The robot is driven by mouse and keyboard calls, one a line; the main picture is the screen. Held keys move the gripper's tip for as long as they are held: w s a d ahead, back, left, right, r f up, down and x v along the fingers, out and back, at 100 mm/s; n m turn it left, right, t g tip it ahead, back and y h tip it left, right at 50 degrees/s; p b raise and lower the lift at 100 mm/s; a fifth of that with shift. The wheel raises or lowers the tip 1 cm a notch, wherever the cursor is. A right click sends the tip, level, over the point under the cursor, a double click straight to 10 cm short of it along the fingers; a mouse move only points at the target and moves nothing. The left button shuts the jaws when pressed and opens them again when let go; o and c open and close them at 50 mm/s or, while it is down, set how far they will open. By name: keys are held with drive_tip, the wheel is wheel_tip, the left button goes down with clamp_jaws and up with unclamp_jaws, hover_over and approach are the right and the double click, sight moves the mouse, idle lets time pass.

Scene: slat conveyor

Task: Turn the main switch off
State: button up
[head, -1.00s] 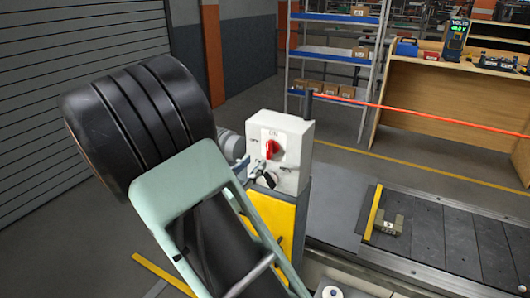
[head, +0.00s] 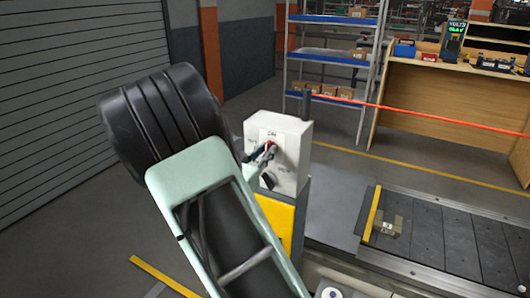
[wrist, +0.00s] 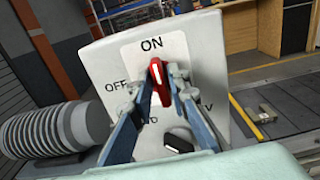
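The main switch is a red handle (wrist: 157,82) on the front of a white box (head: 290,133). Its handle stands nearly upright, pointing at the ON mark, with OFF to its left in the wrist view. My gripper (wrist: 154,88) is at the switch, its two fingers on either side of the red handle. The fingers are apart; a small gap seems to show on the left, and the right fingertip is very close to the handle or touching it. In the head view my gripper (head: 262,152) hides most of the handle.
A black knob (wrist: 178,142) sits below the switch on the same box. A yellow panel (head: 276,220) is under the box. The slat conveyor (head: 445,240), carrying a small greenish-grey part (head: 387,225), runs off to the right. A shelf and wooden bench stand behind.

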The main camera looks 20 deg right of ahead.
clamp_jaws()
drive_tip(key=shift+r+n+p, duration=0.1)
drive_tip(key=shift+n+p, duration=0.2)
drive_tip(key=shift+p, duration=0.25)
drive_tip(key=n+p, duration=0.2)
drive_tip(key=p, duration=0.1)
drive_tip(key=shift+r, duration=0.2)
drive_tip(key=shift+w+a+f+n+p, duration=0.1)
drive_tip(key=shift+f+n+p, duration=0.1)
drive_tip(key=shift+n+p, duration=2.4)
drive_tip(key=shift+w+a+f+n+p, duration=0.1)
drive_tip(key=shift+f+n+p, duration=0.1)
drive_tip(key=shift+n+p, duration=2.35)
drive_tip(key=shift+w+f+n+p, duration=0.1)
drive_tip(key=shift+f+n+p, duration=0.1)
drive_tip(key=shift+n+p, duration=2.35)
drive_tip(key=shift+o, duration=2.2)
unclamp_jaws()
